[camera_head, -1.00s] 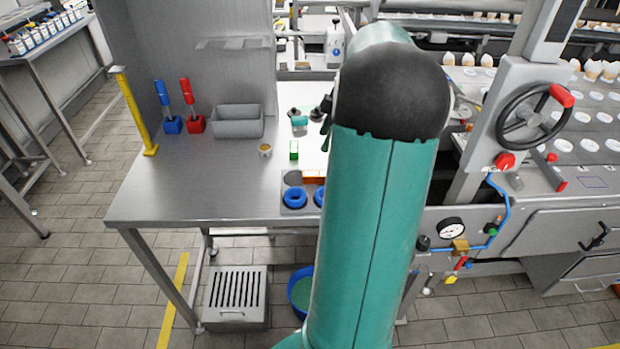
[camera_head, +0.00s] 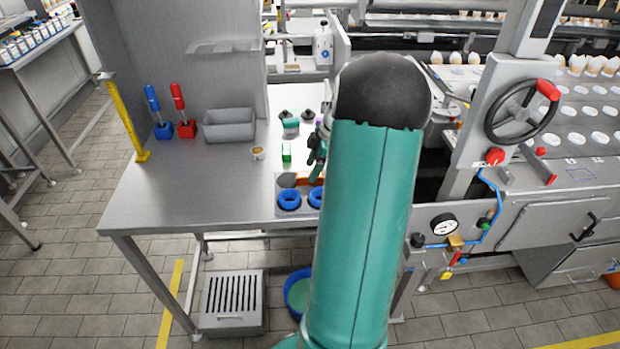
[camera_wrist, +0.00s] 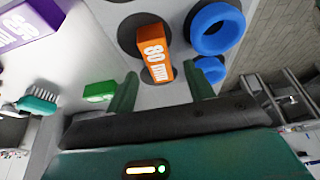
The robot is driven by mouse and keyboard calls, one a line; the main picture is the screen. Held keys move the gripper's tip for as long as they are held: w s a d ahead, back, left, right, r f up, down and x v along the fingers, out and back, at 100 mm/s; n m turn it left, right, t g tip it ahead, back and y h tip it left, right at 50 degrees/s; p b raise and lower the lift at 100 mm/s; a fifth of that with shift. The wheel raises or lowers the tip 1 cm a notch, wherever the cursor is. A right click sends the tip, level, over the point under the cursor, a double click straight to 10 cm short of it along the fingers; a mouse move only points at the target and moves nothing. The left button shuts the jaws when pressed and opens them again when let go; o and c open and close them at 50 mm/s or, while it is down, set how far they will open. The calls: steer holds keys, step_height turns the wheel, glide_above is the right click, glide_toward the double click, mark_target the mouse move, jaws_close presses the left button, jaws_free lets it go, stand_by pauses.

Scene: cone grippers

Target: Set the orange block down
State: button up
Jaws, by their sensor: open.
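The orange block (camera_wrist: 153,52), marked with white "80" lettering, rests on a grey plate (camera_wrist: 176,94) with dark round recesses in the wrist view. It stands over or beside a dark recess; I cannot tell which. My gripper (camera_wrist: 163,76) is open, its two green fingers apart at the near side of the block. No contact between fingers and block shows. In the head view the orange block (camera_head: 303,182) is partly hidden by my arm, and my gripper (camera_head: 316,160) shows above it, its fingers partly hidden.
Blue rings (camera_head: 289,199) sit on the plate beside the block. A green block (camera_head: 286,152), a small cup (camera_head: 257,153) and a grey bin (camera_head: 229,125) stand on the steel table (camera_head: 190,185). A purple box (camera_wrist: 28,22) lies left in the wrist view.

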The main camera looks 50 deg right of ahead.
mark_target(308, 174)
steer(key=shift+x, duration=1.6)
steer(key=shift+w, duration=0.1)
jaws_close()
steer(key=shift+r, duration=0.1)
